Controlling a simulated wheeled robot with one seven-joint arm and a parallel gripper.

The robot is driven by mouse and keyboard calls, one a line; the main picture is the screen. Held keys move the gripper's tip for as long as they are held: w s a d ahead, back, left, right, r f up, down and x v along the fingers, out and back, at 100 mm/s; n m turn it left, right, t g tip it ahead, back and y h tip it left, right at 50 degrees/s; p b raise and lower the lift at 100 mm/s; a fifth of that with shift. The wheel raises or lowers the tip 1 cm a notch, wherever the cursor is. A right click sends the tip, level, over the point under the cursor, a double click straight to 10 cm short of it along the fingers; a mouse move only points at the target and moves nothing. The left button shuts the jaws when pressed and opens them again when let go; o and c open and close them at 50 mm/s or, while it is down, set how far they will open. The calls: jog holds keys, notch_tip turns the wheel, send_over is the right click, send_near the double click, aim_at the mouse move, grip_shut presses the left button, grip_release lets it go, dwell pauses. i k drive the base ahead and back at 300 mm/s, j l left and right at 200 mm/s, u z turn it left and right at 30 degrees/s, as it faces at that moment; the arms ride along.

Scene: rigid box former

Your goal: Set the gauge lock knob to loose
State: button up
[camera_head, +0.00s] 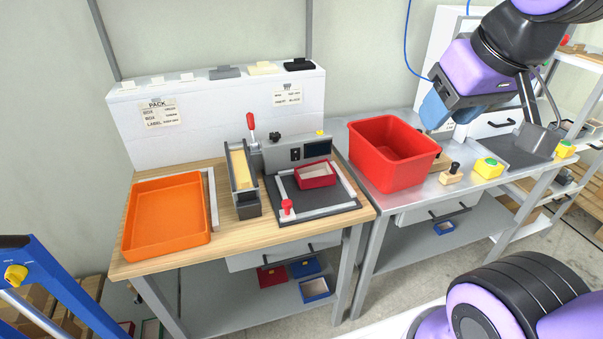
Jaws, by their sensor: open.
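The box former stands on the wooden-topped table, with a dark plate (315,206) and pale guide rails (345,179). A red knob (287,206) stands upright at the plate's front left corner; it looks like the gauge lock knob, but its setting is too small to read. A black knob (275,137) sits on top of the grey rear housing. A red box (316,175) rests on the plate. My gripper (440,112) is open at upper right, above the metal table, well away from the knobs. Its fingertips are not clear against the background.
An orange tray (128,246) lies left of the former. A red-handled lever (250,123) rises beside the yellow-filled magazine (240,170). A deep red bin (353,158) stands to the right. Several small items line the white ledge (220,92) behind. A blue frame (48,282) stands at lower left.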

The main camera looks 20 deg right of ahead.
aim_at(274, 137)
jog(key=i+j, duration=0.8)
jog(key=j, duration=0.2)
